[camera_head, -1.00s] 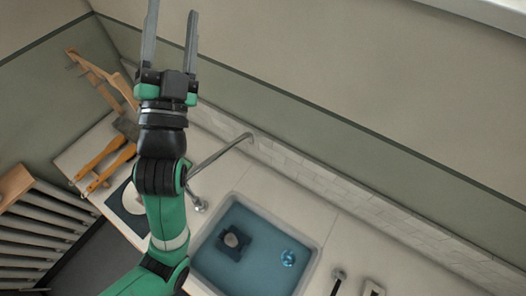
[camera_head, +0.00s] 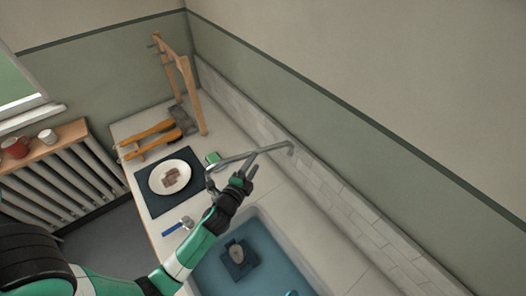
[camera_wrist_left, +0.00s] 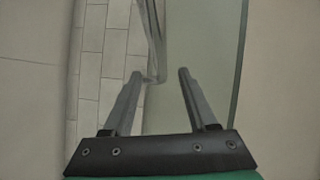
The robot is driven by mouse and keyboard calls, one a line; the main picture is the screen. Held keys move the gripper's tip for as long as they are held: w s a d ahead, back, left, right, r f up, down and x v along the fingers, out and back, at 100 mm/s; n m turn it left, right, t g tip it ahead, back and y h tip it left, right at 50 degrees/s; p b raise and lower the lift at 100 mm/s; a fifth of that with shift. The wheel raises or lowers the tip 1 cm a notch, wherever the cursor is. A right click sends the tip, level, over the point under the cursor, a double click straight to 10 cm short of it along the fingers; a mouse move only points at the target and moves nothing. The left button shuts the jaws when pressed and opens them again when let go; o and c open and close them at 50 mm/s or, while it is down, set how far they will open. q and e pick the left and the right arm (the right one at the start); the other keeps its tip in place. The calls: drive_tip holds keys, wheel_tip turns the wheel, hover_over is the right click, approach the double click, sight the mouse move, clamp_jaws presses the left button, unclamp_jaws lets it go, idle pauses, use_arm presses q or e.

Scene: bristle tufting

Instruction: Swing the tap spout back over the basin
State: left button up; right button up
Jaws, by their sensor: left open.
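The metal tap spout (camera_head: 235,159) reaches out from the tiled wall. Its free end hangs to the left of the basin, over the counter near the dark mat. The blue-lined basin (camera_head: 207,272) is at the bottom of the head view. My left gripper (camera_head: 248,170) is open beside the spout's middle, on its basin side; I cannot tell whether it touches. In the left wrist view the spout (camera_wrist_left: 152,40) appears beyond the open fingers (camera_wrist_left: 160,76), nearer the left one. My right gripper is not in view.
A white plate (camera_head: 184,176) with brown pieces lies on the dark mat (camera_head: 147,193). A blue-handled item (camera_head: 173,228) lies near the counter's front edge. A dark block (camera_head: 238,270) is in the basin.

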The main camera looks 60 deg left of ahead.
sight(260, 153)
use_arm(q)
drive_tip(key=b+x, duration=0.1)
drive_tip(key=x, duration=0.6)
drive_tip(key=shift+w+a, duration=0.2)
drive_tip(key=shift+w, duration=0.1)
clamp_jaws()
idle(0.9)
